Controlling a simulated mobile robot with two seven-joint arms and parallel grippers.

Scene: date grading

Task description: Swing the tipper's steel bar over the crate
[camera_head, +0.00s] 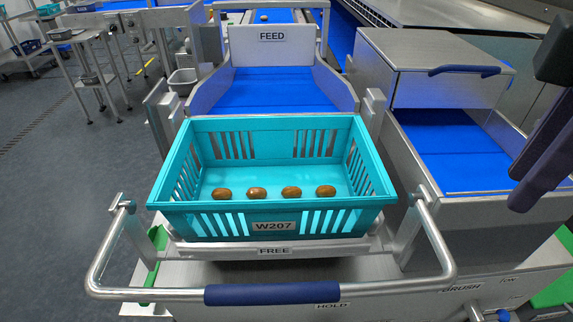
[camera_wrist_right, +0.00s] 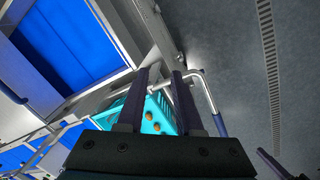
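The tipper's steel bar (camera_head: 130,295) is a U-shaped rail with a blue grip sleeve (camera_head: 260,293) at its middle. It lies low in front of the crate, on the near side, beside the HOLD label. The teal crate (camera_head: 190,208), labelled W207, sits upright on the tipper and holds several brown dates (camera_head: 256,192). My right gripper (camera_head: 528,185) is at the right edge, apart from the bar and crate. In the right wrist view its two fingers (camera_wrist_right: 160,88) are spread and empty. The left gripper is outside the head view; a dark piece low right in the wrist view may be part of it.
Behind the crate is the FEED chute (camera_head: 272,90) with a blue bed. A steel cabinet (camera_head: 430,70) with a blue handle stands at the right, above a blue-lined bay. A steel post (camera_head: 157,125) stands left of the crate. Open floor lies further left.

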